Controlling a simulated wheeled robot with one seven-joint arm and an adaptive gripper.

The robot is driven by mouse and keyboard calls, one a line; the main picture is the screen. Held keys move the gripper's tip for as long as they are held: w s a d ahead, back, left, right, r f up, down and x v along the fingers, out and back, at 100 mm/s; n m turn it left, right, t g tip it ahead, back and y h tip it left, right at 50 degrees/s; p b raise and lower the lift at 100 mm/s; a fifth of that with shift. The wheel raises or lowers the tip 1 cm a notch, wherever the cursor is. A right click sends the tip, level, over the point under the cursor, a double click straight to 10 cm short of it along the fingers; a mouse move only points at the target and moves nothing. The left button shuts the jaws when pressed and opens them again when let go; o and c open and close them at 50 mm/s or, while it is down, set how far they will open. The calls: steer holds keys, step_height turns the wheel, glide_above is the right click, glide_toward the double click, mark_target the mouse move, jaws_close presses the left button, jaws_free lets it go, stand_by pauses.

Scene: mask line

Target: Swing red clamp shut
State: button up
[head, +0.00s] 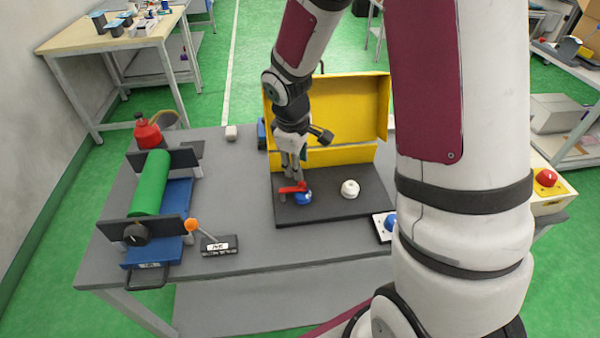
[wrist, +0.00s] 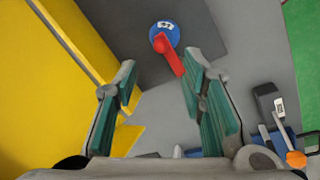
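The red clamp (head: 290,188) is a small lever on a round blue base (head: 305,199), on the dark plate (head: 330,208) in front of the yellow panel. In the head view the lever points left from its base. My gripper (head: 293,176) is just above and behind it, pointing down. In the wrist view my gripper (wrist: 160,78) has its fingers apart with nothing between the pads. There the red clamp (wrist: 171,58) runs from its blue base (wrist: 163,33) toward the right fingertip; I cannot tell whether they touch.
A white knob (head: 349,188) stands right of the clamp on the plate. The yellow panel (head: 350,105) rises close behind my gripper. Left are a green roller (head: 151,183) and an orange-knobbed lever (head: 191,225). Grey tabletop (head: 235,180) between them is mostly clear.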

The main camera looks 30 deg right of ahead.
steer(key=shift+s+a+r, duration=0.15)
steer(key=shift+r, duration=0.85)
steer(key=shift+s+a+r, duration=0.1)
steer(key=shift+a+r, duration=0.05)
steer(key=shift+r, duration=0.85)
steer(key=s+a+r+m+t, duration=0.1)
steer(key=s+r+m, duration=0.1)
steer(key=s+r, duration=0.3)
steer(key=s+r+m+t, duration=0.1)
steer(key=s+r+m, duration=0.15)
steer(key=r, duration=0.55)
steer(key=s+a+r+m+y, duration=0.1)
steer(key=s+r, duration=0.2)
steer(key=s, duration=0.4)
steer(key=s+a+r+m+t, duration=0.1)
steer(key=s+a+r+m, duration=0.1)
steer(key=s, duration=0.5)
steer(key=shift+a+r+t+y, duration=0.2)
steer(key=shift+r+t+y, duration=0.15)
steer(key=shift+r, duration=0.2)
